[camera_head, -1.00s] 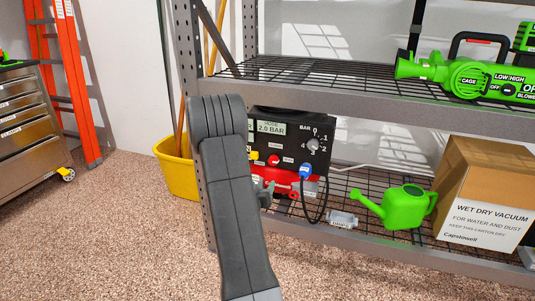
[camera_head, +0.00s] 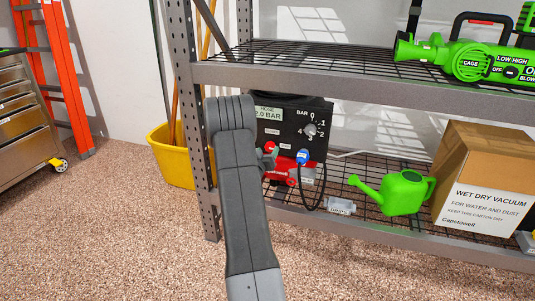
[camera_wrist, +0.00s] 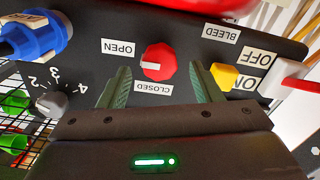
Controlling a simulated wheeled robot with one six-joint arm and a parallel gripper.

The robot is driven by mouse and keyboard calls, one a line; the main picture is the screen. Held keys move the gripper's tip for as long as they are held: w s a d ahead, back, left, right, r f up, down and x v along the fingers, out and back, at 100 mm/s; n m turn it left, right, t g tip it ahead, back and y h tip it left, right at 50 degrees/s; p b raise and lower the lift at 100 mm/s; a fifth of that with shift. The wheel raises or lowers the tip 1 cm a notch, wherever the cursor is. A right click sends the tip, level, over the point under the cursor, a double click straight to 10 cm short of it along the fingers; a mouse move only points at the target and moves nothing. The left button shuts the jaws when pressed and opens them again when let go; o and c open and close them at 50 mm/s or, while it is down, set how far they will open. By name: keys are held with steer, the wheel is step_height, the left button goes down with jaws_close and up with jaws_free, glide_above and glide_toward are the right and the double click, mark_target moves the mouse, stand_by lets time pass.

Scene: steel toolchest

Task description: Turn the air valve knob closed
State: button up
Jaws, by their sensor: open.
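The red air valve knob (camera_wrist: 165,55) sits on a black panel in the wrist view, with a white mark across its left part, on the side of the OPEN label (camera_wrist: 118,48). The CLOSED label (camera_wrist: 153,89) lies just below the knob. In the head view the knob (camera_head: 270,146) shows small beside my arm. My gripper (camera_wrist: 160,70) is open, with one green finger on each side of the knob and visible gaps between. In the head view my gripper (camera_head: 268,158) is at the panel front, partly hidden by my arm.
A blue hose connector (camera_wrist: 30,38) and a grey dial (camera_wrist: 52,103) are left of the knob; a yellow knob (camera_wrist: 224,76) is close right. A black hose (camera_head: 321,190) hangs in front. The shelf upright (camera_head: 181,95) is left, a green watering can (camera_head: 402,193) right.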

steer(key=shift+w+d, duration=0.25)
steer(key=shift+w, duration=0.45)
steer(key=c, duration=1)
